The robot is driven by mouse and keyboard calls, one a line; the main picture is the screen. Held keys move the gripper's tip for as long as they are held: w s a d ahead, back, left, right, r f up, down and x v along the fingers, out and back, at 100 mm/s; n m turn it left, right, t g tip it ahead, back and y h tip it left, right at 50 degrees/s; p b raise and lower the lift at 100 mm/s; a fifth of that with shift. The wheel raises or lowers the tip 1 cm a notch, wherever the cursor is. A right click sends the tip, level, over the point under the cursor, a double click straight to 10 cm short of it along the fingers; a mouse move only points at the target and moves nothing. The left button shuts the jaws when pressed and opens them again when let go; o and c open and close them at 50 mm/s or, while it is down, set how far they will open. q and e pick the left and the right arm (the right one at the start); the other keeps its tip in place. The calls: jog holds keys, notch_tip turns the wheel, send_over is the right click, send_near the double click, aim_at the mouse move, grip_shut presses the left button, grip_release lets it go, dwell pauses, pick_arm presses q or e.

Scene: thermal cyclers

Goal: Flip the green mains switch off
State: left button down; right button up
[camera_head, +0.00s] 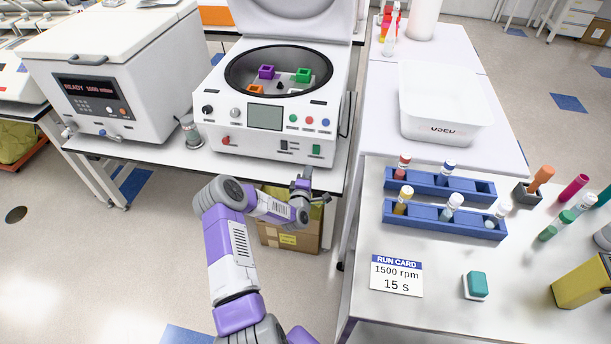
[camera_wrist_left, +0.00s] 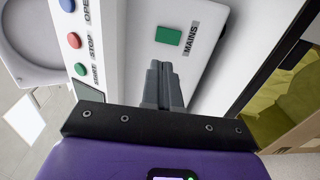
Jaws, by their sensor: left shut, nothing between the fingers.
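The green mains switch (camera_head: 316,149) is on the lower right of the white centrifuge's front panel. In the left wrist view the green switch (camera_wrist_left: 168,36) is a flat rectangle beside the printed word MAINS. My left gripper (camera_head: 304,178) is just in front of and below the panel, slightly left of the switch in the head view. Its fingers (camera_wrist_left: 164,68) are shut and empty, pointing toward the switch with a visible gap in the wrist picture. I cannot tell the switch's on or off position. My right gripper is not in view.
The centrifuge (camera_head: 225,139) has its lid up, with coloured blocks inside. A white READY machine (camera_head: 140,62) stands to the left. The right bench holds blue tube racks (camera_head: 428,222) and a white tub (camera_head: 440,133).

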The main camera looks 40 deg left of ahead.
pick_arm(q)
jog(key=shift+v, duration=1.5)
